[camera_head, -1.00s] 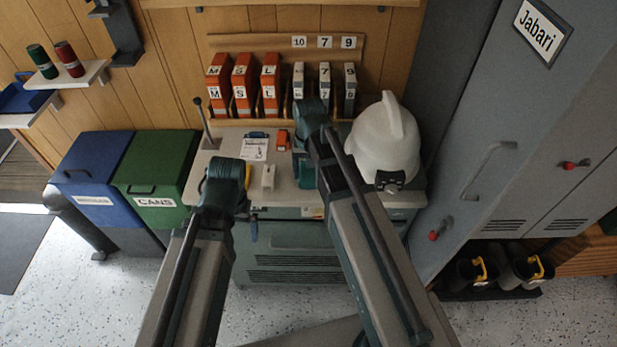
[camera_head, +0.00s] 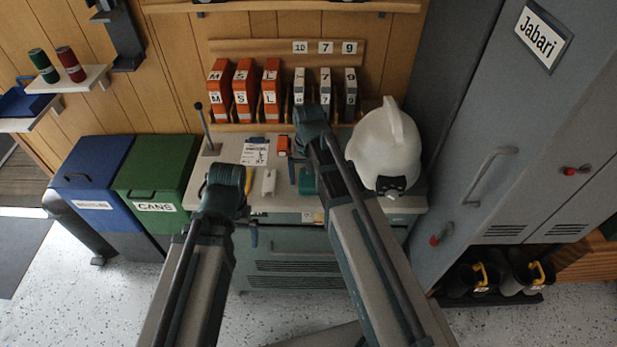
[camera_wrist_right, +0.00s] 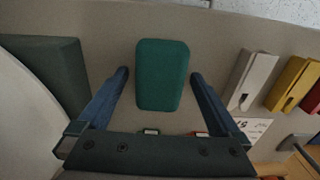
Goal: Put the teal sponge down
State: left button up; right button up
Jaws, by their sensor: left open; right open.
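The teal sponge (camera_head: 307,181) lies on the grey worktop (camera_head: 230,152), near its front edge. In the right wrist view the sponge (camera_wrist_right: 162,75) sits between the two blue fingers of my right gripper (camera_wrist_right: 160,80). Both fingers are spread, with a visible gap on each side of the sponge. In the head view my right gripper (camera_head: 300,165) hangs over the worktop behind the sponge, and its arm partly hides it. My left gripper (camera_head: 235,190) is at the worktop's front left, away from the sponge; its fingers are mostly hidden.
A white hard hat (camera_head: 385,148) stands right of the sponge. A white block (camera_head: 269,182), a yellow block (camera_wrist_right: 294,82) and a clipboard (camera_head: 255,152) lie to its left in the head view. An orange-red item (camera_head: 283,145) is behind. Binders (camera_head: 243,90) line the back.

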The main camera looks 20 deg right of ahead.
aim_at(309, 178)
notch_tip(309, 178, up, 12)
jog(key=p, duration=1.1)
jog(key=shift+p, duration=0.3)
jog(key=shift+f, duration=0.2)
notch_tip(309, 178, down, 12)
jog(key=b, duration=1.2)
jog(key=shift+r, duration=0.15)
